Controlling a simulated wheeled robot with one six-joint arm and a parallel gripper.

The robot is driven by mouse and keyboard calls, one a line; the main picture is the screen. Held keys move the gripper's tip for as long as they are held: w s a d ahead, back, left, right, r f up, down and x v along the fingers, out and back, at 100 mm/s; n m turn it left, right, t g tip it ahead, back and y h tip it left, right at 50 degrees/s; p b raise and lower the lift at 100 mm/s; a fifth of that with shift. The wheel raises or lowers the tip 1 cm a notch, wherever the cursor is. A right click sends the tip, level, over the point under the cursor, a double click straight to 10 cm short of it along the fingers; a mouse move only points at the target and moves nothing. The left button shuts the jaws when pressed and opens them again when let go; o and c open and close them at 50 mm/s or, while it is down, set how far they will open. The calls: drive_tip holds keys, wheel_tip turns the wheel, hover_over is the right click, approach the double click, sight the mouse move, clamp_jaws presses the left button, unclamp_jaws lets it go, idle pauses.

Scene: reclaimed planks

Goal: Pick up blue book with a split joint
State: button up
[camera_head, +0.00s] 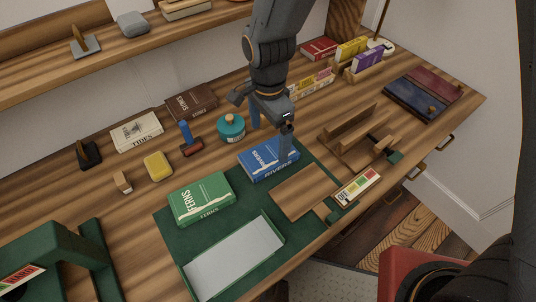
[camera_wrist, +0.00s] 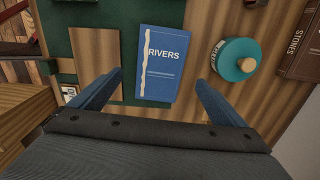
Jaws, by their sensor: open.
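The blue book (camera_head: 268,160), titled RIVERS, lies flat on the green mat (camera_head: 165,226), partly behind my gripper in the head view. In the wrist view the blue book (camera_wrist: 162,62) shows its cover with a pale jagged strip along its left edge, the side by the split joint. My gripper (camera_head: 271,130) is above the book. In the wrist view my gripper (camera_wrist: 160,78) is open, with one finger to each side of the book and nothing between the tips that I can see held.
A teal round jar (camera_head: 231,128) stands close behind the book. A green book (camera_head: 201,198) lies to its left, and a wooden board (camera_head: 304,190) to its right. A wooden cradle (camera_head: 349,135) stands farther right. An open tray (camera_head: 236,258) lies near the front edge.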

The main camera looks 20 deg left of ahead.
sight(269, 154)
drive_tip(key=shift+f+p, duration=0.95)
drive_tip(key=shift+f, duration=2.65)
drive_tip(key=c, duration=1.3)
